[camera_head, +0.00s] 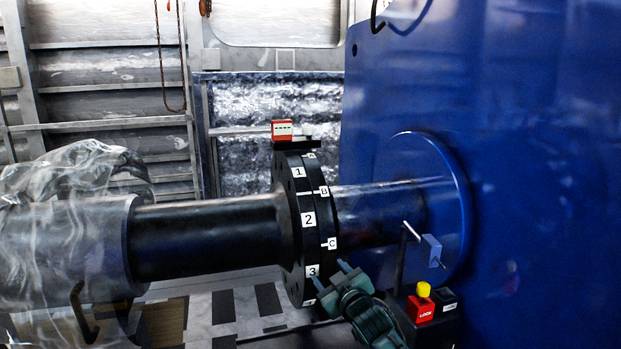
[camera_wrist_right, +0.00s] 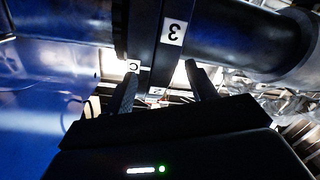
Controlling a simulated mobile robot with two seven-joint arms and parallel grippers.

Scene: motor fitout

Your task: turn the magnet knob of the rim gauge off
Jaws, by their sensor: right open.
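A stand with a red block marked LOCK (camera_head: 421,309) and a yellow knob (camera_head: 423,289) on top is at the lower right in the head view. A thin post rises beside it to a rod and a small blue block (camera_head: 432,249); this looks like the rim gauge. My right gripper (camera_head: 331,275) is open and empty, left of the knob and apart from it. Its fingers are close to the lower rim of the black flange pair (camera_head: 310,226). In the right wrist view the open fingers (camera_wrist_right: 160,88) point at the flange rim. The knob cannot be made out there. My left gripper is not in view.
A black shaft (camera_head: 205,236) runs left from the flanges to a plastic-wrapped part (camera_head: 78,220). A red box with a display (camera_head: 282,130) sits on top of the flanges. A large blue housing (camera_head: 540,150) fills the right. A black box (camera_head: 446,299) adjoins the red block.

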